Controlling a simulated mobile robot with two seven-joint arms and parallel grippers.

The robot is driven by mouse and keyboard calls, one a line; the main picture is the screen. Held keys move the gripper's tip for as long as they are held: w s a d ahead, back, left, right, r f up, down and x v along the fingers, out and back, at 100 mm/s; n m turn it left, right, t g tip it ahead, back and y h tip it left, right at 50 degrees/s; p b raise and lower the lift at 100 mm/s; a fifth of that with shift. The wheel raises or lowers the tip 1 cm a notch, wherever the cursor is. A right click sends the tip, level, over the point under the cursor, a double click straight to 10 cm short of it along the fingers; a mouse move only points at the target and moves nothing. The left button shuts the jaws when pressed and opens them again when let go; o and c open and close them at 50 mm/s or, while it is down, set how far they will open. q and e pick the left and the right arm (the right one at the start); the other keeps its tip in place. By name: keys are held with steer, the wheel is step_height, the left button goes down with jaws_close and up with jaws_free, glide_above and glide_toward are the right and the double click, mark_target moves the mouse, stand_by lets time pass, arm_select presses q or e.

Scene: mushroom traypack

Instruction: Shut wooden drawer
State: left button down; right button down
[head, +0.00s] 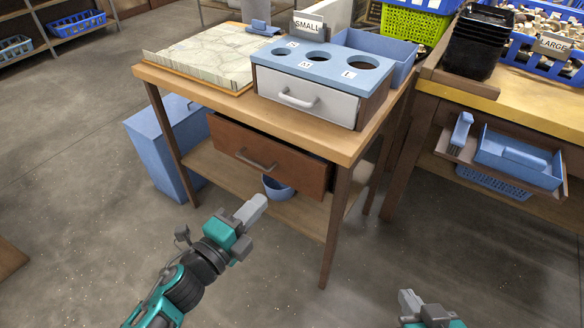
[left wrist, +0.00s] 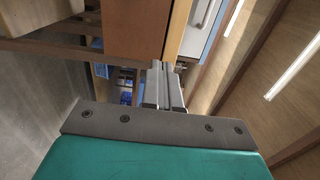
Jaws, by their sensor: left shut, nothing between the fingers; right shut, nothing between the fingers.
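My right gripper (head: 408,302) is shut and empty at the lower right, away from the table.
On the table top (head: 215,103) stands a blue-topped box with a white drawer (head: 305,97). A blue bowl (head: 277,188) sits on the shelf beneath. A blue bin (head: 160,150) stands at the left. A second table (head: 520,112) is at the right. The floor in front is clear.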

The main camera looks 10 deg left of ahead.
mark_target(301, 159)
arm_select(q)
steer(key=b+x, duration=0.1)
steer(key=x, duration=1.2)
steer(key=shift+s+d, duration=0.1)
arm_select(e)
steer(key=shift+w+a+f, duration=0.1)
steer(key=shift+a+f, duration=0.05)
steer(key=shift+f, duration=0.1)
